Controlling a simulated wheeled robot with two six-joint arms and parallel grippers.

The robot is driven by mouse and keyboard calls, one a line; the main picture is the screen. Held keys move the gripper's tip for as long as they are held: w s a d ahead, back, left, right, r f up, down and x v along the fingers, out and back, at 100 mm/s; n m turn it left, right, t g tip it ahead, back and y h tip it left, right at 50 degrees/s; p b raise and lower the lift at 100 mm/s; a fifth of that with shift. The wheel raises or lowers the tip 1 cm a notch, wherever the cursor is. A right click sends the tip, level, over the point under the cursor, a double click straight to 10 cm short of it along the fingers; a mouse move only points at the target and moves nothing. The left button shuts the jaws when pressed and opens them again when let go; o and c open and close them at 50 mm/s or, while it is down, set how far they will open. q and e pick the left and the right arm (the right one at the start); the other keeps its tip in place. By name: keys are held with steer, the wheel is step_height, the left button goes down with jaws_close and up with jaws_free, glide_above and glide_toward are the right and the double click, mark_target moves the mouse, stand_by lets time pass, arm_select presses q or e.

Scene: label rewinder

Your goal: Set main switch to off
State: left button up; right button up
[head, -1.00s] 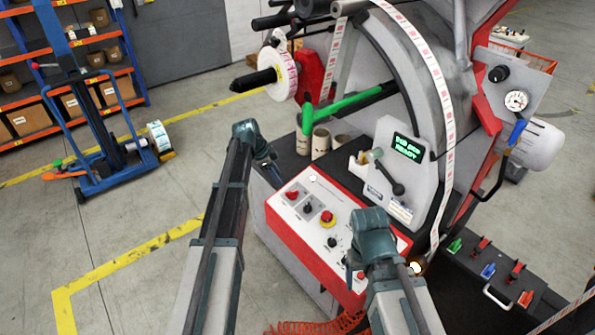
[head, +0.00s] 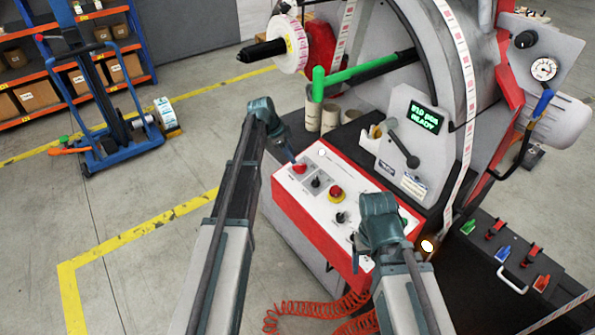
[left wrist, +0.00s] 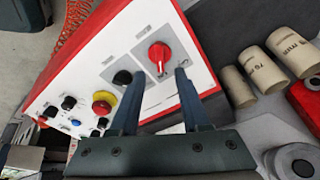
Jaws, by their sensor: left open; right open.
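The main switch, a red rotary knob (head: 300,169), sits at the upper left of the white-topped control panel (head: 322,158). In the left wrist view the red knob (left wrist: 160,54) has a white pointer mark and lies ahead of my left gripper (left wrist: 160,76). The two open fingers appear on either side of the knob's lower area; I cannot tell whether they touch it. In the head view my left gripper (head: 289,156) is just above and left of the knob. My right gripper (head: 356,258) is by the panel's front right edge, its fingers partly hidden.
A black knob (left wrist: 122,77) and a yellow-ringed red button (left wrist: 103,101) sit beside the switch. Cardboard cores (left wrist: 290,48) stand behind the panel. The machine's display (head: 425,117) reads READY.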

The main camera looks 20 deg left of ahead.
mark_target(299, 165)
arm_select(q)
steer(key=b+x, duration=0.5)
steer(key=x, duration=0.2)
steer(key=shift+r, duration=0.1)
jaws_close()
